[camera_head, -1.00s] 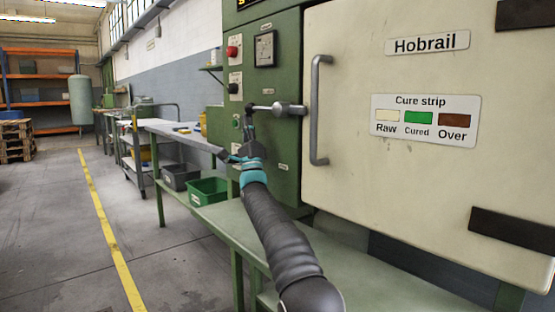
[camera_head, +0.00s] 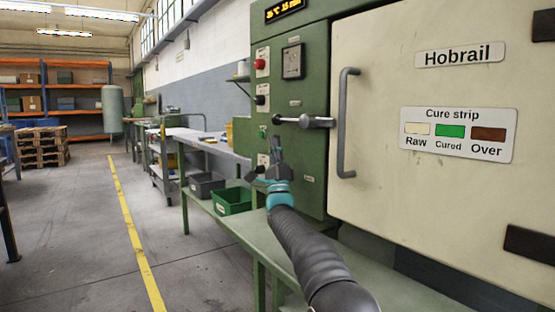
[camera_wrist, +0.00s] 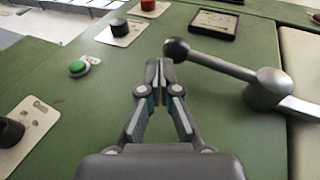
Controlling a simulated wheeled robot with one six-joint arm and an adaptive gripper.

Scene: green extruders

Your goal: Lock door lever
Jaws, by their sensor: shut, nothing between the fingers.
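The door lever (camera_head: 305,121) is a grey metal bar with a dark ball knob at its left end. In the wrist view the lever (camera_wrist: 222,65) shows at upper right, with the knob just right of the fingertips. My gripper (camera_head: 276,143) is below the knob in the head view, in front of the green panel. In the wrist view my gripper (camera_wrist: 158,72) has its fingertips together, empty, and apart from the lever. The door looks closed.
A vertical grey door handle (camera_head: 343,125) stands right of the lever. The panel carries a red button (camera_head: 260,64), a green button (camera_wrist: 79,68) and a black knob (camera_wrist: 118,27). A green bench (camera_head: 247,228) with a green bin (camera_head: 232,201) runs below. Open floor lies left.

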